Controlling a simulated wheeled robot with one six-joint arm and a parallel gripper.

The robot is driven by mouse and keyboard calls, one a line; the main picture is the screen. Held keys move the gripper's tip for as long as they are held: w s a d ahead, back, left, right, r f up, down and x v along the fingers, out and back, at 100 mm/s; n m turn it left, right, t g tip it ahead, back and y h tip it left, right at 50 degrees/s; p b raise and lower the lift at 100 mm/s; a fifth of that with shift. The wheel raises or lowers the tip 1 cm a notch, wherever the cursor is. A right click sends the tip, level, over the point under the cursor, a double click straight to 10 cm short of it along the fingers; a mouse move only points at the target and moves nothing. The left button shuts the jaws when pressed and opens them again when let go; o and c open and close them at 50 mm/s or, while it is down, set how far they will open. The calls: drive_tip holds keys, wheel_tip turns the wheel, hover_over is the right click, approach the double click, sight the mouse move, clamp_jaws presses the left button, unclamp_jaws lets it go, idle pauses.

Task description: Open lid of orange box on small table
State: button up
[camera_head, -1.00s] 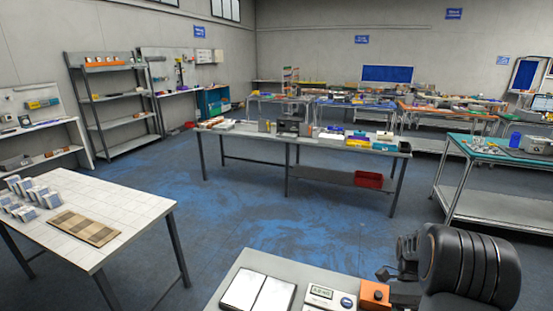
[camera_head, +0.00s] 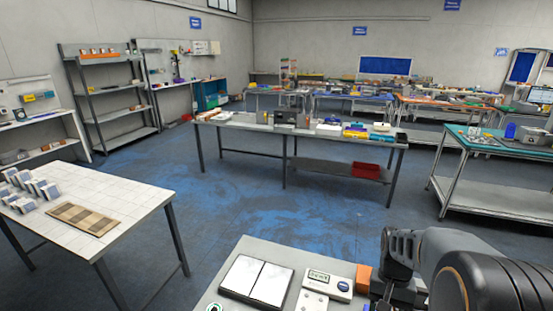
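The orange box (camera_head: 363,278) is at the right end of the small grey table (camera_head: 262,247), at the bottom of the view. Only a narrow orange part of it shows, and my arm covers its right side. I cannot tell whether its lid is open or closed. My arm comes in from the lower right, with its dark and grey links over the table's right end. My gripper is at or behind the box's right side. Its fingertips are hidden, so I cannot tell whether it is open or touches the box.
On the small table, a white two-panel pad (camera_head: 256,279) and a white device with a display (camera_head: 329,284) are left of the box. A white tiled table (camera_head: 126,193) with a brown checkered board (camera_head: 83,218) is at left. Blue floor between the tables is clear.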

drive_tip(key=s+a+r+n+t+b, duration=0.3)
drive_tip(key=a+r+n+t, duration=0.2)
drive_tip(key=a+r+t, duration=0.4)
wheel_tip(320, 180, down, 8)
drive_tip(key=w+d+r+g+h+b, duration=0.1)
drive_tip(key=g+b, duration=0.1)
drive_tip(key=b, duration=0.2)
drive_tip(key=w+d+f+m+g+b, duration=0.1)
drive_tip(key=w+d+f+b, duration=0.25)
drive_tip(key=w, duration=0.35)
drive_tip(key=w+d+f+m+g+b, duration=0.1)
drive_tip(key=w+d+f+b, duration=0.2)
drive_tip(key=w+d+b, duration=0.3)
drive_tip(key=w+d+f+b, duration=0.25)
drive_tip(key=w+d, duration=0.25)
drive_tip(key=w, duration=0.4)
wheel_tip(320, 180, up, 5)
drive_tip(key=d+n+g, duration=0.1)
drive_tip(key=d+n, duration=0.1)
drive_tip(key=n, duration=0.1)
drive_tip(key=f+b, duration=0.1)
drive_tip(key=f, duration=0.7)
drive_tip(key=f+b, duration=0.1)
drive_tip(key=f, duration=0.4)
drive_tip(key=shift+w+a+f+b, duration=0.1)
drive_tip(key=shift+w+a+b, duration=0.2)
drive_tip(key=shift+w, duration=0.1)
